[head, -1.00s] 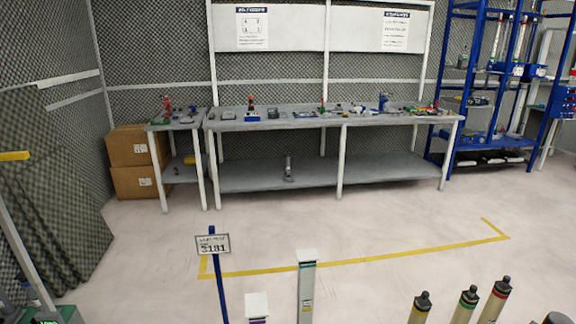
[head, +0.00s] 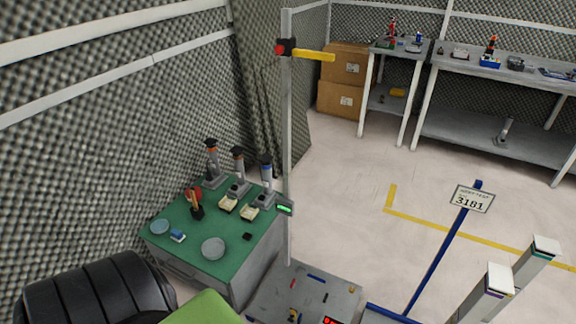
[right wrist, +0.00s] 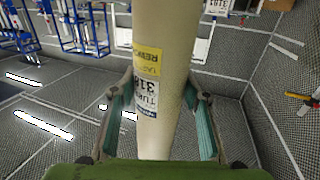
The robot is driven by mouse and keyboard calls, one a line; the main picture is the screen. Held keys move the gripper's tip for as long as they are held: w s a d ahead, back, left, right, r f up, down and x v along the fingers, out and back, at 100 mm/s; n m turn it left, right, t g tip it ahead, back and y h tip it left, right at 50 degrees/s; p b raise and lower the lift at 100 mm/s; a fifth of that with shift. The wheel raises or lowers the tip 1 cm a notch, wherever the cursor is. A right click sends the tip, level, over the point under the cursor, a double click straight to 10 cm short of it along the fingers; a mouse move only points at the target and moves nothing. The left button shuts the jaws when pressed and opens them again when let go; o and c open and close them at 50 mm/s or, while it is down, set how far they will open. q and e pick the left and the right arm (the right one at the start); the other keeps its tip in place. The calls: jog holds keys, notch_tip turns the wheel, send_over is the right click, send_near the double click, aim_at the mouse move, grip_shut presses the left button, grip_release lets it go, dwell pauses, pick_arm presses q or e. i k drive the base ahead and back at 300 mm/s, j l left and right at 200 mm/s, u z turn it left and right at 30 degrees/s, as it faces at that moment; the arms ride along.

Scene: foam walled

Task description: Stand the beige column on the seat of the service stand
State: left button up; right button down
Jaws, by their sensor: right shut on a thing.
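The beige column (right wrist: 172,55) runs down the middle of the right wrist view, with a yellow label and white labels on its side. My right gripper (right wrist: 160,85) is shut on it, one teal-padded finger on each side. The column's ends are out of view. In the head view, a blue post with a sign reading 3181 (head: 473,199) stands at lower right. It seems to belong to the service stand, whose blue base frame (head: 390,314) is cut off by the bottom edge. I cannot make out the seat. My left gripper is not in view.
A green-topped bench (head: 185,258) with small tools stands at left, beside a grey mast (head: 288,150) with a yellow arm (head: 314,56). A grey plate (head: 335,287) is at the mast's foot. Two pale posts (head: 490,292) (head: 532,258) stand at lower right. Floor beyond is clear.

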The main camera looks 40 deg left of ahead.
aim_at(308, 295)
jog(key=k+j+u, duration=0.15)
jog(key=j, duration=0.6)
jog(key=j+u, duration=0.15)
jog(key=j, duration=0.6)
